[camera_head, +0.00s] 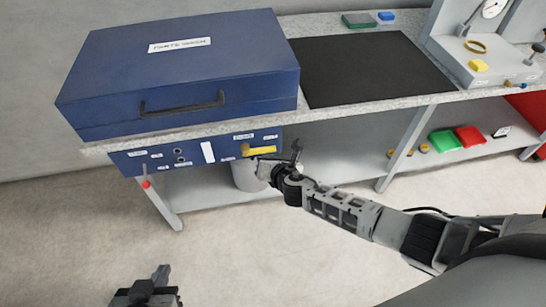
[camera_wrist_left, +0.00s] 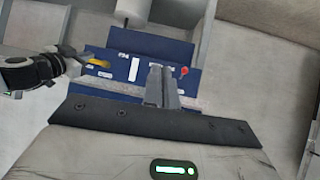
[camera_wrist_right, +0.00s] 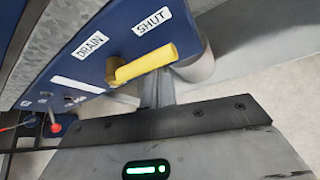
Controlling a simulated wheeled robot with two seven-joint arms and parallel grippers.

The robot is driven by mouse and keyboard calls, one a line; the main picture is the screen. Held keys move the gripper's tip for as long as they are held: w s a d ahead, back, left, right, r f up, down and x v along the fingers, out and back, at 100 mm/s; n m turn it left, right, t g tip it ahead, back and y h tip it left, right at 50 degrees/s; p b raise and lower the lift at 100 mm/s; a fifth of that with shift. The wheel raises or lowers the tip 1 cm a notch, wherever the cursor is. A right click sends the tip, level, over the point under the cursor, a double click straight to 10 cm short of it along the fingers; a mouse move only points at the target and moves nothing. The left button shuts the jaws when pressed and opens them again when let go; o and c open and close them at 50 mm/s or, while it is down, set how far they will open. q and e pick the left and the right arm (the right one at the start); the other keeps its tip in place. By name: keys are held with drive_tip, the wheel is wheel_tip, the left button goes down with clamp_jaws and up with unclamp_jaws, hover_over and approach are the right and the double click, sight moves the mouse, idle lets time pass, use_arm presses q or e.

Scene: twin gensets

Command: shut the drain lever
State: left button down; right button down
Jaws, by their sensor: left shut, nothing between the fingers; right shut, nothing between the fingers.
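The yellow drain lever (camera_head: 262,150) is on the blue front panel (camera_head: 160,158) under the worktop. In the head view it lies about level along the panel. In the right wrist view the lever (camera_wrist_right: 145,63) is seen close up, beside the labels DRAIN (camera_wrist_right: 90,46) and SHUT (camera_wrist_right: 152,20). My right gripper (camera_head: 260,162) is shut and empty just below the lever; its fingers (camera_wrist_right: 156,82) partly pass behind the lever in that view, and I cannot tell if they touch. My left gripper (camera_head: 152,285) is shut and empty, low in front of the panel; its fingers show in the left wrist view (camera_wrist_left: 160,80).
A blue case-like box (camera_head: 185,75) labelled PARTS WASH stands on the worktop (camera_head: 300,110) above the panel. A grey cylinder (camera_head: 248,178) is below the panel near the lever. A red knob (camera_head: 146,184) hangs at the panel's left. The floor in front is clear.

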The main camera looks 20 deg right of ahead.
use_arm(q)
drive_tip(key=shift+f, duration=0.1)
use_arm(e)
drive_tip(key=shift+w+r, duration=0.1)
drive_tip(key=shift+r, duration=0.1)
use_arm(q)
drive_tip(key=shift+w, duration=0.15)
